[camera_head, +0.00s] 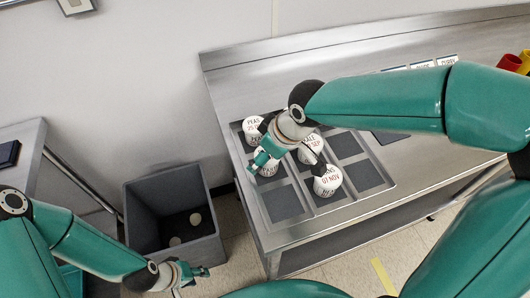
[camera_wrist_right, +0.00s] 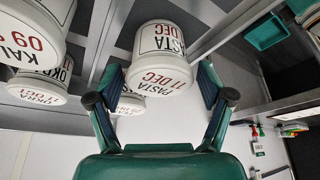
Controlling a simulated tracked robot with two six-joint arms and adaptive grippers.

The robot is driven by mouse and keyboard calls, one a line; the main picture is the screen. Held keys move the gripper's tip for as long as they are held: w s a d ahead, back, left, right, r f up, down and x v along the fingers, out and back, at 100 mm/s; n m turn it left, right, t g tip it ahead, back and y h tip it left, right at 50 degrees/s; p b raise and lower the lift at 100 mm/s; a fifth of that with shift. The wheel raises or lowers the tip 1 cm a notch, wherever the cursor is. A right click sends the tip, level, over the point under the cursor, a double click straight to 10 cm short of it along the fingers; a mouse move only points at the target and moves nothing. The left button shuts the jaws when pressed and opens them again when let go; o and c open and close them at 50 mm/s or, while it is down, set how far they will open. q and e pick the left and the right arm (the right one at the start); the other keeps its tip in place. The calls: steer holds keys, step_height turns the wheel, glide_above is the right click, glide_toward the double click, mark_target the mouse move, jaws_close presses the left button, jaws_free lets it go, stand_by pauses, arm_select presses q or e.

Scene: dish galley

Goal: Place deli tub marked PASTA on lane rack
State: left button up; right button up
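The PASTA tub, white with a red date 11 DEC, shows in the right wrist view (camera_wrist_right: 160,62). It is between the two fingers of my right gripper (camera_wrist_right: 160,85), close to both pads; I cannot tell whether they press on it. In the head view my right gripper (camera_head: 268,153) is low over the left column of the lane rack (camera_head: 390,184), and a white tub (camera_head: 268,168) there is partly hidden by it. The rack is a grey tray with dark square bays. My left gripper (camera_head: 190,273) is low at the lower left, away from the rack; its fingers are too small to read.
Several dark bays are empty. A grey bin (camera_head: 150,205) on the floor holds two white round things. Steel counter (camera_head: 240,80) lies behind the rack.

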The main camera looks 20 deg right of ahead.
steer(key=shift+r, duration=0.1)
steer(key=v, duration=1.2)
stand_by(0.5)
